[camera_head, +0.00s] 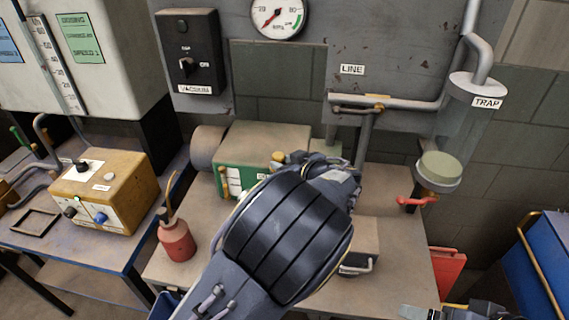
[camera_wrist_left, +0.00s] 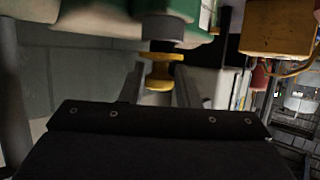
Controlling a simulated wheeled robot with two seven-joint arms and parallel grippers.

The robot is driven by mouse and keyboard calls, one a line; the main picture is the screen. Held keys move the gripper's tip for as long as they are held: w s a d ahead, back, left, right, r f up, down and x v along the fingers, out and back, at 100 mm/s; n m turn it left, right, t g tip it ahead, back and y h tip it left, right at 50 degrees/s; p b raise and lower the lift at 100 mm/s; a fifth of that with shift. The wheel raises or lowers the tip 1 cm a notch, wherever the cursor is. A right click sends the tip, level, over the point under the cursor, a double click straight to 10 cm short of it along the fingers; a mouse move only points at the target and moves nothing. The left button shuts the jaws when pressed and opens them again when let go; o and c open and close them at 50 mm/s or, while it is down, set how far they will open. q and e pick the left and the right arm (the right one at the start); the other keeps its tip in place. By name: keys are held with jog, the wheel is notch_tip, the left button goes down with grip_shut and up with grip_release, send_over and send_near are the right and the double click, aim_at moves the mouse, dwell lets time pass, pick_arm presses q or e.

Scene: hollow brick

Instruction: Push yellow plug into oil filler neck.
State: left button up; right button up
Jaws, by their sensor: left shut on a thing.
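The yellow plug (camera_head: 278,157) shows at the tip of my left gripper (camera_head: 288,159), at the right end of the green pump (camera_head: 262,150). In the left wrist view the plug (camera_wrist_left: 158,72) is spool-shaped and sits between the fingertips of my left gripper (camera_wrist_left: 158,84), which is shut on it. The dark round filler neck (camera_wrist_left: 162,28) on the green housing lies right beyond the plug's far end. They are close and look lined up; I cannot tell whether they touch. In the head view my arm hides the neck. Part of my right gripper (camera_head: 450,311) shows at the bottom edge, its fingers unclear.
A red oil can (camera_head: 176,236) stands on the bench left of my arm. A yellow box (camera_head: 105,190) sits on the blue table. A pipe with a glass trap (camera_head: 452,135) and a red-handled valve (camera_head: 416,201) stand to the right.

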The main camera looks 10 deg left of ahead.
pick_arm(q)
jog(key=shift+f+b, duration=0.45)
jog(key=shift+b, duration=0.05)
pick_arm(e)
jog(key=shift+f, duration=0.6)
pick_arm(q)
jog(key=o, duration=1.1)
